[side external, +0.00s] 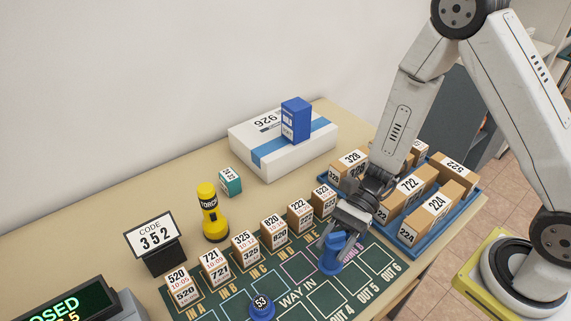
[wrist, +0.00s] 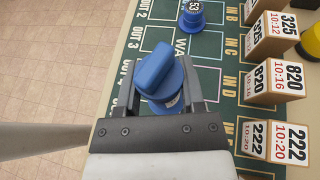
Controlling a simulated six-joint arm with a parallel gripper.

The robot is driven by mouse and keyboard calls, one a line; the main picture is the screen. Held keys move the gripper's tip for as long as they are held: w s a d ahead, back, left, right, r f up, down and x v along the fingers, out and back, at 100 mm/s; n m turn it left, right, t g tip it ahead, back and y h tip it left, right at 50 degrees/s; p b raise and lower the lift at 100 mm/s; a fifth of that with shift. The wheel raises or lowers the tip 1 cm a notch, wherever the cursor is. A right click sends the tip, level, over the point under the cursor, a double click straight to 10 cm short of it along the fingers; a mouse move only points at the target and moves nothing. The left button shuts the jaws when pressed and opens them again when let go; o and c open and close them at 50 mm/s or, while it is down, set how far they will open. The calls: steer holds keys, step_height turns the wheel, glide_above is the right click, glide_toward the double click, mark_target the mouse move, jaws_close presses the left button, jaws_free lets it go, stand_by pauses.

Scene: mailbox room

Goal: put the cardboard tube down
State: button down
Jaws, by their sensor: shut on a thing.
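No cardboard tube shows in either view. My gripper (side external: 338,232) is shut on a blue handled piece (side external: 331,259) with a round base, over the right part of the green mat (side external: 300,298). In the wrist view the blue piece (wrist: 154,68) stands between the two fingers of my gripper (wrist: 160,88), its flat grip uppermost. Its base is at or just above the mat near the WAY IN lettering; I cannot tell whether it touches.
A blue piece marked 53 (side external: 262,307) stands on the mat. Several numbered boxes line the IN side, including 222 (side external: 300,216). A blue tray (side external: 408,252) of boxes is close right of my gripper. A yellow torch (side external: 213,215) and white parcel (side external: 285,150) stand behind.

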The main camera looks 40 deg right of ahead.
mark_target(333, 254)
steer(key=shift+f, duration=1.7)
steer(key=shift+f, duration=0.1)
steer(key=shift+c, duration=1)
jaws_free()
steer(key=shift+v, duration=6.05)
steer(key=shift+a, duration=0.1)
